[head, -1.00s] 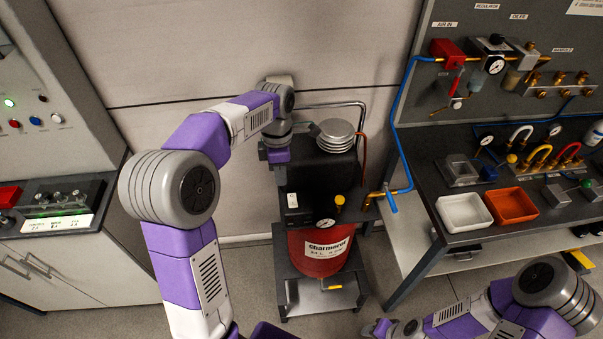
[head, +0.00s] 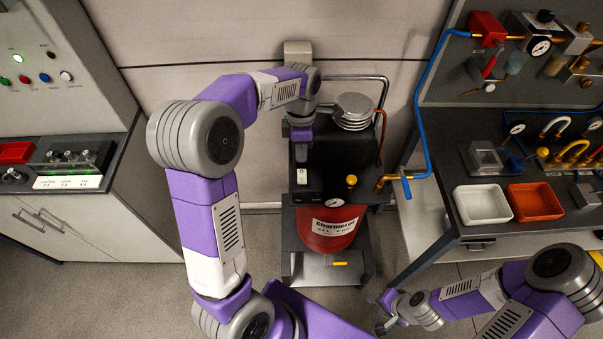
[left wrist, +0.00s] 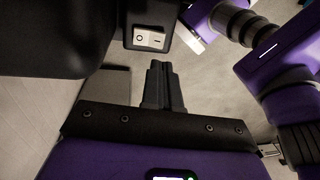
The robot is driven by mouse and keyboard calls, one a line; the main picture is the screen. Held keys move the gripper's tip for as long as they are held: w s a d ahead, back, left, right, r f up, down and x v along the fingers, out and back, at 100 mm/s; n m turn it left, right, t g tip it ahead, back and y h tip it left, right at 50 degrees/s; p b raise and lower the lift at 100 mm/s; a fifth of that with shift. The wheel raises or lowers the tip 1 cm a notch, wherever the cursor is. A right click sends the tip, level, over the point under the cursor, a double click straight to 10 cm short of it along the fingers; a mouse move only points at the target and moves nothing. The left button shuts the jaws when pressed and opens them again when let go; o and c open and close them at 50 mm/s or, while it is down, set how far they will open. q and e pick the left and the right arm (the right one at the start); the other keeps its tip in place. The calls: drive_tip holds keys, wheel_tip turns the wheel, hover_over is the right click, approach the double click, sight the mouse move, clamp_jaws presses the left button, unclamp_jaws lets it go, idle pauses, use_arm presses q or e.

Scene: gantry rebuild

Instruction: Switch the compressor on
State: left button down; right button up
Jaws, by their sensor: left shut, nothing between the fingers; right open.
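The compressor has a red tank (head: 328,232) with a dark upper housing (head: 345,150). A dark switch box with a pale rocker switch (head: 301,176) sits at its front left. In the left wrist view the rocker switch (left wrist: 149,39) shows a circle and a line mark; I cannot tell which side is pressed. My left gripper (head: 301,138) is above and behind the switch box in the head view. Its fingers (left wrist: 161,72) are shut and empty, visibly apart from the switch. My right gripper (head: 382,312) is open, low at the front right, away from the compressor.
A gauge (head: 335,203) and yellow knob (head: 351,181) stand by the switch box. A blue-handled valve (head: 405,185) is right of the compressor. The right bench holds a white tray (head: 460,211) and an orange tray (head: 512,208). A control cabinet (head: 75,235) stands left. Open floor lies between.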

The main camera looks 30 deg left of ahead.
sight(302, 180)
use_arm(q)
drive_tip(key=f, duration=0.5)
drive_tip(key=s+f+b, duration=0.1)
drive_tip(key=f, duration=0.2)
drive_tip(key=shift+d+f, duration=0.1)
drive_tip(key=shift+d, duration=0.2)
drive_tip(key=shift+s+d+f+t+b, duration=0.1)
drive_tip(key=shift+f+t+b, duration=0.25)
drive_tip(key=shift+b, duration=0.45)
drive_tip(key=shift+r, duration=0.1)
drive_tip(key=shift+w+a+r+p, duration=0.2)
drive_tip(key=shift+w+a+p, duration=0.25)
drive_tip(key=shift+w+p, duration=0.25)
